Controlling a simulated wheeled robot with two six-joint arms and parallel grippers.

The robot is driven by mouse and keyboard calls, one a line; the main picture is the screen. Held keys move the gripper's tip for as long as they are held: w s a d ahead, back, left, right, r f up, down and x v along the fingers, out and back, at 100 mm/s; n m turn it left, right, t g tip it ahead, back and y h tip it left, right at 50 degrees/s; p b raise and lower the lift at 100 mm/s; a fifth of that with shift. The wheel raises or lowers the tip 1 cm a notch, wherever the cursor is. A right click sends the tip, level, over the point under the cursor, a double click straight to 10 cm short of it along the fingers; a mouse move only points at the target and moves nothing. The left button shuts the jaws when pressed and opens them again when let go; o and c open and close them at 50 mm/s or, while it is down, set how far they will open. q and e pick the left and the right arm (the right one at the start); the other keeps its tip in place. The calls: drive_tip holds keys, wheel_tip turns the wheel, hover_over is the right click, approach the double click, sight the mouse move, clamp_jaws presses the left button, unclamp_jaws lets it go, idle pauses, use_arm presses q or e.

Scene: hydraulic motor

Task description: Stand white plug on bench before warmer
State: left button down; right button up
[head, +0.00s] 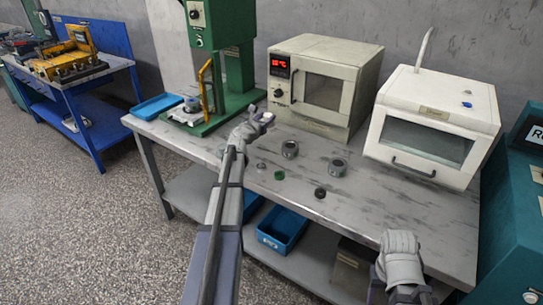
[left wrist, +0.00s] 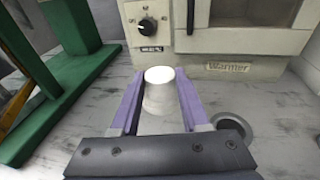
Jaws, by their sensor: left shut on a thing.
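The white plug (left wrist: 160,92) is between the two purple fingers of my left gripper (left wrist: 158,102), which is shut on it. In the left wrist view its pale round end faces up, and I cannot tell whether its lower end touches the bench. In the head view my left gripper (head: 263,119) is at the front left of the warmer (head: 325,85), with the plug (head: 268,117) showing small and white at its tip. The warmer's label and knob also show in the left wrist view (left wrist: 232,67). The grey bench (head: 390,195) lies below.
Two grey rings (head: 290,149) (head: 337,167), a green piece (head: 279,175) and a dark piece (head: 320,192) lie on the bench. A green press (head: 236,75) stands left of the warmer, a white glazed box (head: 435,120) right.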

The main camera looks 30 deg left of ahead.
use_arm(q)
wheel_tip(320, 180, down, 6)
drive_tip(key=b, duration=0.5)
drive_tip(key=shift+b, duration=0.35)
drive_tip(key=shift+f, duration=0.1)
wheel_tip(320, 180, down, 4)
drive_tip(key=b, duration=0.3)
drive_tip(key=shift+r+b, duration=0.2)
drive_tip(key=shift+b, duration=0.15)
drive_tip(key=shift+f, duration=0.1)
drive_tip(key=shift+c, duration=2)
unclamp_jaws()
